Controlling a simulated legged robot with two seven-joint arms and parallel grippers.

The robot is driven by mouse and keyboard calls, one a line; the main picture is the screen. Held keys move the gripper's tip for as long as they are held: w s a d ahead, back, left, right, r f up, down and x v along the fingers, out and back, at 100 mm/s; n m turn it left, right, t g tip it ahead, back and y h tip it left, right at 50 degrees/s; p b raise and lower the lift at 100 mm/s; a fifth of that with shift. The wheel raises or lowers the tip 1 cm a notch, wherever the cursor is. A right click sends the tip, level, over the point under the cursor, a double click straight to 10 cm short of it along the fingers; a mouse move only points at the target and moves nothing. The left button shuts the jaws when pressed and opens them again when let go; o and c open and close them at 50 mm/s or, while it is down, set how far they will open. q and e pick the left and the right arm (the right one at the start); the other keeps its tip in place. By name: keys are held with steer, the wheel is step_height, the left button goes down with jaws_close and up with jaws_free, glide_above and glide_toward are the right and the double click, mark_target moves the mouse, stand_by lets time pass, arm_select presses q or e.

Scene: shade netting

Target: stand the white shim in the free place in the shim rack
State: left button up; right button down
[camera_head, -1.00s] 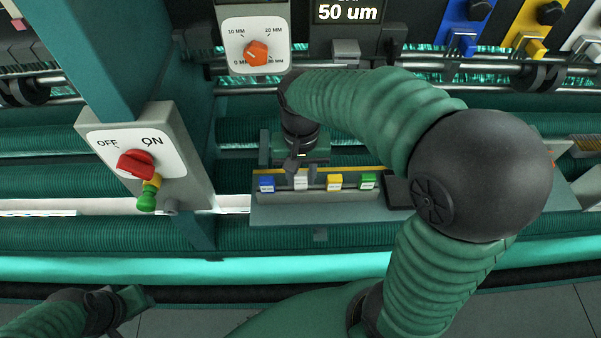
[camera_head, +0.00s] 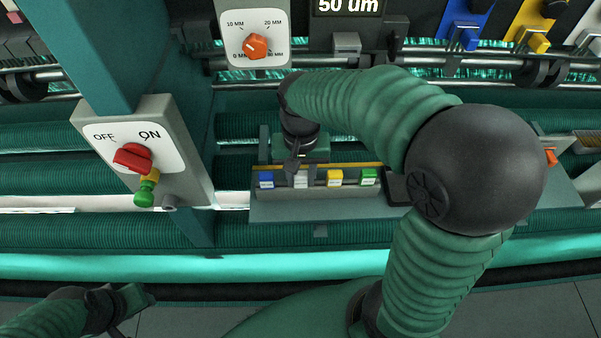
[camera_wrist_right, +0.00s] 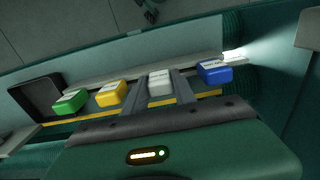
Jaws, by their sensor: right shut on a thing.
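The white shim (camera_head: 301,180) stands in the row of the grey shim rack (camera_head: 320,207), between the blue shim (camera_head: 266,180) and the yellow shim (camera_head: 334,178). My right gripper (camera_head: 301,172) is shut on it from behind. In the right wrist view the white shim (camera_wrist_right: 160,84) shows between my two dark fingers, with the blue shim (camera_wrist_right: 214,73) to its right and the yellow shim (camera_wrist_right: 111,95) to its left. Its lower end is hidden, so I cannot tell how deep it sits. My left gripper (camera_head: 138,302) is at the lower left, away from the rack; its jaw opening is unclear.
The green shim (camera_head: 369,177) stands right of the yellow one, with a dark box (camera_head: 400,189) at the rack's right end. A switch box with a red knob (camera_head: 133,157) is at the left. A dial with an orange knob (camera_head: 257,46) is above. My right arm covers the right middle.

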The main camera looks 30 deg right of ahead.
steer(key=shift+f, duration=0.1)
steer(key=c, duration=0.9)
jaws_free()
steer(key=shift+c, duration=0.2)
step_height(320, 180, up, 17)
steer(key=shift+f, duration=0.15)
